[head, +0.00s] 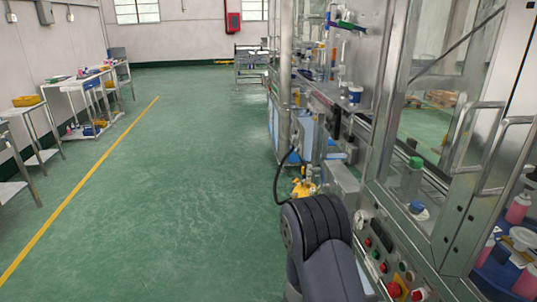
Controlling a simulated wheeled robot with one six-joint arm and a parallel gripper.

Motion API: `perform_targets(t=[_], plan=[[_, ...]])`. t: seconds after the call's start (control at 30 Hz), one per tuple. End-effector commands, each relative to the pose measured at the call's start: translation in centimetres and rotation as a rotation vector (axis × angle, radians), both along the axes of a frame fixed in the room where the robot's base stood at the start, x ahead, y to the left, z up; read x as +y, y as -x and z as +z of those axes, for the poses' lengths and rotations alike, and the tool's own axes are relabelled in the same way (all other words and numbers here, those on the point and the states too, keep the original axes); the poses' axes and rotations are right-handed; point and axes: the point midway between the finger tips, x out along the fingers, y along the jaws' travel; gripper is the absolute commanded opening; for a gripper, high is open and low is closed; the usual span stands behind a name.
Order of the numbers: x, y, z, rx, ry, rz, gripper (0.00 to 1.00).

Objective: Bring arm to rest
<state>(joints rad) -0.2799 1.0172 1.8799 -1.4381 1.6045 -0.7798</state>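My arm (322,240) shows as dark grey, rounded links at the bottom centre of the head view, beside the front of the crimping machine (345,112). My gripper is not in view, so its hold cannot be seen. A yellow part (303,188) with a dark hose shows just beyond my arm, low on the machine's side.
The machine's steel frame, door handles (470,150) and button panel (395,270) stand close on the right. Pink bottles (518,207) are at the right edge. White tables (85,95) line the left wall. The green floor (170,200) between is clear.

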Motion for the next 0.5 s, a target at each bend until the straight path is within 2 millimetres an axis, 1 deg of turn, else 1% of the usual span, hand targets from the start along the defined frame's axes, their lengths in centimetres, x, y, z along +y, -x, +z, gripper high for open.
perform_targets(t=[0.03, 0.5], plan=[[-1.1, 0.0, 0.2, 0.002, 0.000, -0.009, 0.30], [-8.4, -1.0, 0.2, 0.001, 0.000, -0.009, 0.30]])
